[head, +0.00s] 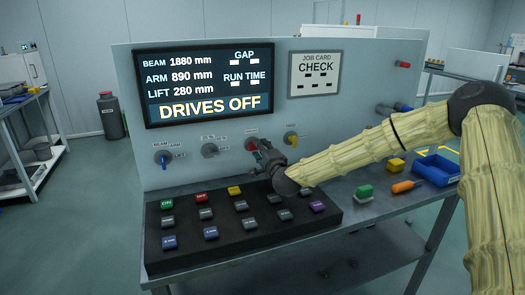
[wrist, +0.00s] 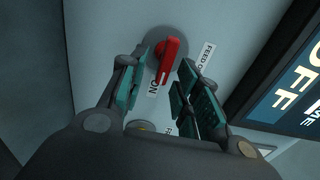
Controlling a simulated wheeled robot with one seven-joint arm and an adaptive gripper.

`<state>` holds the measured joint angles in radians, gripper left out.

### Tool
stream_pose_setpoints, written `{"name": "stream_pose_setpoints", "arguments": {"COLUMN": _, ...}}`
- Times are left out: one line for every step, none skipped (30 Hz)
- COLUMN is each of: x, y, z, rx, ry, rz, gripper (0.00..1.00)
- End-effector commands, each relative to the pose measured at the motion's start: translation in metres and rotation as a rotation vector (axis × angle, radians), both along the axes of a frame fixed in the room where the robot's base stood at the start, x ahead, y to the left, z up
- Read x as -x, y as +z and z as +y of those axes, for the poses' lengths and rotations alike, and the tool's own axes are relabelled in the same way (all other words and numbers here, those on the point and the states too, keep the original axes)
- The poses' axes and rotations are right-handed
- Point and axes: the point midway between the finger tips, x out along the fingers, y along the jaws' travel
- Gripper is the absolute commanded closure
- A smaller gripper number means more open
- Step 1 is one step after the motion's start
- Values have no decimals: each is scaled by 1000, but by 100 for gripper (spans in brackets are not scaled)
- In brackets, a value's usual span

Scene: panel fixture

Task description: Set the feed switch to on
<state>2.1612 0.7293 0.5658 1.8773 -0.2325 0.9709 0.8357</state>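The feed switch is a red lever knob (wrist: 168,60) on a round grey base on the panel face. In the wrist view one end of the lever lies close to the "ON" label (wrist: 153,88); a "FEED O…" label (wrist: 205,58) is to the right, partly hidden. I cannot tell which end is the pointer. My gripper (wrist: 160,70) is open, with one teal-padded finger on each side of the red knob; contact is not clear. In the head view my gripper (head: 264,156) is at the panel and the red switch (head: 252,141) is partly hidden behind it.
A yellow switch (head: 290,138), a grey switch (head: 209,150) and a blue switch (head: 163,158) are on the same panel. A screen (head: 208,84) reads "DRIVES OFF". A button console (head: 160,262) lies below my gripper. A blue tray (head: 436,170) and small blocks are at right.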

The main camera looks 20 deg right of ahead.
Motion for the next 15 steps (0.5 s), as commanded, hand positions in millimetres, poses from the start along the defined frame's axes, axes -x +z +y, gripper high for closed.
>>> {"name": "stream_pose_setpoints", "arguments": {"x": 1, "y": 0, "z": 0, "rx": 0, "ry": 0, "rz": 0, "gripper": 68}}
{"name": "stream_pose_setpoints", "arguments": {"x": 3, "y": 0, "z": 0, "rx": 0, "ry": 0, "rz": 0, "gripper": 68}}
{"name": "stream_pose_setpoints", "arguments": {"x": 6, "y": 1, "z": -1, "rx": -1, "ry": 0, "rz": -1, "gripper": 68}}
{"name": "stream_pose_setpoints", "arguments": {"x": 8, "y": 1, "z": -1, "rx": -1, "ry": 0, "rz": -1, "gripper": 68}}
{"name": "stream_pose_setpoints", "arguments": {"x": 12, "y": 1, "z": -1, "rx": -1, "ry": 0, "rz": -1, "gripper": 68}}
{"name": "stream_pose_setpoints", "arguments": {"x": 17, "y": 1, "z": -1, "rx": -2, "ry": 0, "rz": -1, "gripper": 68}}
{"name": "stream_pose_setpoints", "arguments": {"x": 22, "y": 1, "z": -2, "rx": -2, "ry": 0, "rz": 0, "gripper": 68}}
{"name": "stream_pose_setpoints", "arguments": {"x": 27, "y": 0, "z": -1, "rx": -3, "ry": 0, "rz": 1, "gripper": 68}}
{"name": "stream_pose_setpoints", "arguments": {"x": 34, "y": 0, "z": -2, "rx": -2, "ry": 0, "rz": 1, "gripper": 68}}
{"name": "stream_pose_setpoints", "arguments": {"x": 40, "y": 0, "z": -2, "rx": -1, "ry": 0, "rz": 1, "gripper": 68}}
{"name": "stream_pose_setpoints", "arguments": {"x": 45, "y": 0, "z": -2, "rx": -1, "ry": 0, "rz": 0, "gripper": 68}}
{"name": "stream_pose_setpoints", "arguments": {"x": 53, "y": 0, "z": -3, "rx": -2, "ry": 0, "rz": 1, "gripper": 68}}
{"name": "stream_pose_setpoints", "arguments": {"x": 59, "y": 0, "z": -3, "rx": -2, "ry": 0, "rz": 0, "gripper": 68}}
{"name": "stream_pose_setpoints", "arguments": {"x": 64, "y": 0, "z": -2, "rx": -3, "ry": 1, "rz": 0, "gripper": 68}}
{"name": "stream_pose_setpoints", "arguments": {"x": 72, "y": 0, "z": -3, "rx": -2, "ry": 0, "rz": 0, "gripper": 68}}
